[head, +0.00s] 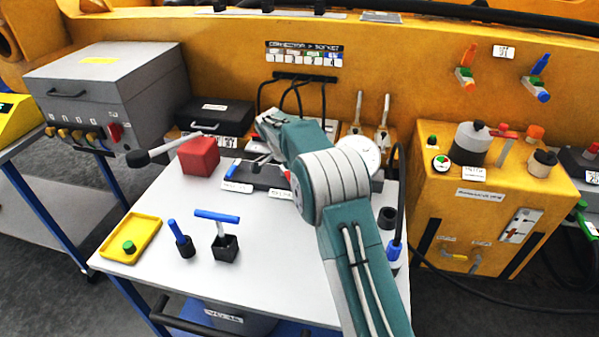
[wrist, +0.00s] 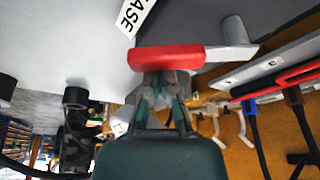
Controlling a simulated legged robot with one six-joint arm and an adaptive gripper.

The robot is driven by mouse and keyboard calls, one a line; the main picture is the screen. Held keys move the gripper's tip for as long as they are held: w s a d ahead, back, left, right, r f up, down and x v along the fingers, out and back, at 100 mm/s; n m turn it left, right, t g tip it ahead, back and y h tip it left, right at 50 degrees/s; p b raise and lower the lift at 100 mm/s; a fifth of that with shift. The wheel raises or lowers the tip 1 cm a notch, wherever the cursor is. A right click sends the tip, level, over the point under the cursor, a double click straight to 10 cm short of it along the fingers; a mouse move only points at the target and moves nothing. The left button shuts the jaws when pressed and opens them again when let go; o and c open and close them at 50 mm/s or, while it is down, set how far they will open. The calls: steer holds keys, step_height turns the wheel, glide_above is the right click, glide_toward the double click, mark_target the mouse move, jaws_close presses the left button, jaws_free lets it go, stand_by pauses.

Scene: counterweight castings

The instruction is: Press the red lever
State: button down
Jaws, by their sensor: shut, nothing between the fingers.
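The red lever (wrist: 168,57) lies across the upper middle of the wrist view, with a grey shaft end (wrist: 232,45) at its right. In the head view my arm covers most of the lever area. The dark lever base (head: 262,177) shows on the white table (head: 160,215), with white labels in front.
A red cube (head: 199,157) and a black-knobbed rod (head: 160,150) are left of the base. A blue-topped T-handle (head: 217,216), a blue peg (head: 180,238) and a yellow tray (head: 131,240) stand nearer. A gauge (head: 360,150) and hanging cables (head: 297,95) are close to my arm.

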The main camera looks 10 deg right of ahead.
steer(key=a+m, duration=0.1)
steer(key=m+g, duration=0.1)
steer(key=shift+s+a+m, duration=0.3)
steer(key=shift+a+m, duration=0.05)
steer(key=shift+m, duration=0.05)
steer(key=m, duration=0.1)
steer(key=a+m+g, duration=0.1)
steer(key=shift+s+a+m, duration=0.1)
steer(key=shift+a+m, duration=0.2)
steer(key=shift+m, duration=0.1)
steer(key=shift+a, duration=0.45)
steer(key=shift+d, duration=0.1)
